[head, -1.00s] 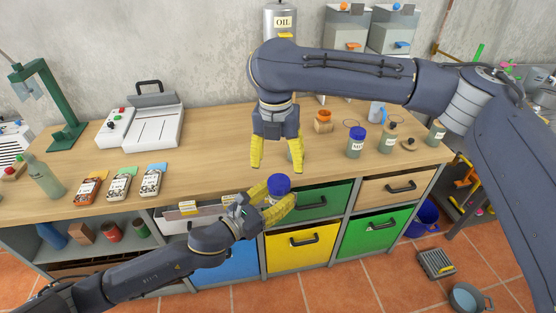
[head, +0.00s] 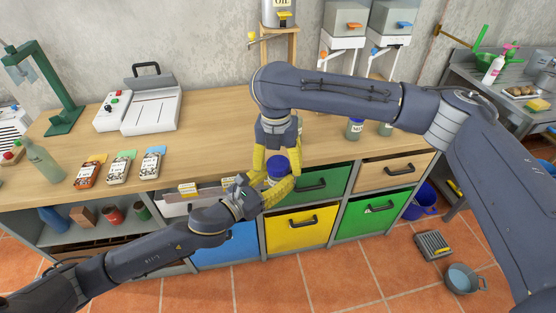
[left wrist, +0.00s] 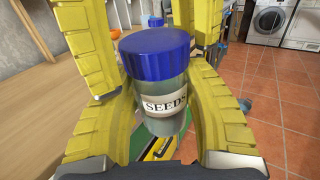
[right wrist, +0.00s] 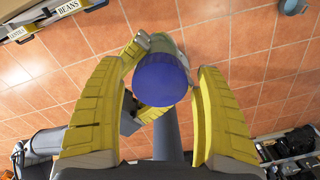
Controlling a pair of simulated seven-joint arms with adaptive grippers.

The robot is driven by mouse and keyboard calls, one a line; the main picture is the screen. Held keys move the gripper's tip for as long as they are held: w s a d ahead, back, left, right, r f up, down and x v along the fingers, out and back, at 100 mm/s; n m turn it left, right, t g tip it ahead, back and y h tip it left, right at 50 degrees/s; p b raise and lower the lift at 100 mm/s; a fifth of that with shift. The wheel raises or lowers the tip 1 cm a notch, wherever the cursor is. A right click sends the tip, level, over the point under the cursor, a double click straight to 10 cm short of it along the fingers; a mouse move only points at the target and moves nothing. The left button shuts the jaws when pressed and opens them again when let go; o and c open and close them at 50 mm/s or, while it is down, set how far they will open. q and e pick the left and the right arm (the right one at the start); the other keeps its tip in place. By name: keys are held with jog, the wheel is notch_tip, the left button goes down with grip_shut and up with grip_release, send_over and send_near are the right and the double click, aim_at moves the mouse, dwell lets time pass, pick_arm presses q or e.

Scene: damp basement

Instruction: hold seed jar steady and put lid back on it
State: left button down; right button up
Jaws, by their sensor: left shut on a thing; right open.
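The seed jar (left wrist: 165,108) is a grey-green clear jar with a "SEEDS" label, upright in front of the bench edge. My left gripper (head: 272,188) is shut on its body, seen close in the left wrist view (left wrist: 165,125). The blue lid (left wrist: 155,42) sits on top of the jar; whether it is seated or loose I cannot tell. It also shows in the head view (head: 277,163) and the right wrist view (right wrist: 161,79). My right gripper (right wrist: 165,75) is open, pointing down, its fingers on both sides of the lid with gaps visible.
Another labelled jar (head: 355,128) stands right of my right gripper. Drawers (head: 302,228) lie below; open tiled floor is in front.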

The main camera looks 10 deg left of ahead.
jog(key=c, duration=1.3)
jog(key=m, duration=0.5)
jog(key=shift+c, duration=0.3)
jog(key=m, duration=0.3)
jog(key=shift+m, duration=0.3)
jog(key=m, duration=0.3)
jog(key=shift+f+m, duration=0.1)
jog(key=shift+m, duration=0.2)
jog(key=o, duration=1.3)
